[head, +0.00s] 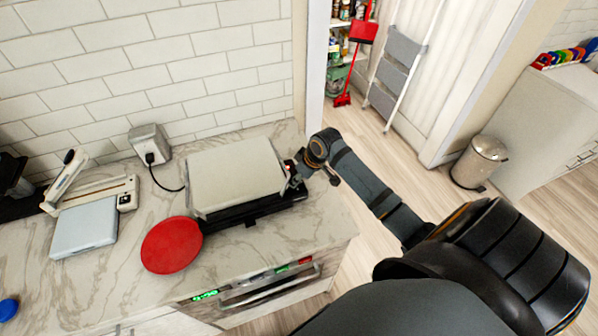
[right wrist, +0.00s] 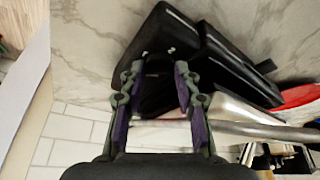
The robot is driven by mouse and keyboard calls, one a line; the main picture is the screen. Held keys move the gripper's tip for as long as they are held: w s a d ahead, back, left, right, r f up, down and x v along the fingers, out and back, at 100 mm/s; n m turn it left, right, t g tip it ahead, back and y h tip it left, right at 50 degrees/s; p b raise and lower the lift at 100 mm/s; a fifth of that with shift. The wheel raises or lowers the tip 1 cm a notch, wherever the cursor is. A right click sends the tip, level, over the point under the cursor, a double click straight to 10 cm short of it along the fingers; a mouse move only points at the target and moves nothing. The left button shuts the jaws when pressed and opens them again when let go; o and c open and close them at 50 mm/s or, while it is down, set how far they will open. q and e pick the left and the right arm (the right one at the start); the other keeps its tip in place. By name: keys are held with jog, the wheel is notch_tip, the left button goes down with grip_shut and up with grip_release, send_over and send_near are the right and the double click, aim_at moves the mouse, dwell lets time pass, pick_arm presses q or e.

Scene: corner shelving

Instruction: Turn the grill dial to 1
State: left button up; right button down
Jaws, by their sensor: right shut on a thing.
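The grill (head: 237,176) stands on the counter in the head view, with a cream lid lowered over a black base. My right gripper (head: 293,176) is at the grill's right side. In the right wrist view, the black grill body (right wrist: 215,60) lies ahead, and my right gripper's fingers (right wrist: 158,70) are shut around a dark round part at its side, which I take to be the grill dial (right wrist: 158,66). The dial's marks and setting cannot be read. My left gripper is not in view.
A red round plate (head: 172,245) lies at the grill's front left. A kitchen scale-like device (head: 90,220) stands further left. A cord runs from the grill to a wall socket (head: 149,143). The counter's right edge is close to the grill. A bin (head: 480,162) stands on the floor.

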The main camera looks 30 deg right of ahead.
jog(key=shift+r+m, duration=0.1)
jog(key=shift+m, duration=0.3)
jog(key=c, duration=1)
grip_release()
jog(key=shift+o, duration=0.2)
jog(key=v, duration=1.1)
jog(key=shift+s+a+r, duration=0.2)
jog(key=shift+s+r, duration=0.05)
jog(key=shift+r, duration=0.1)
jog(key=shift+d, duration=0.1)
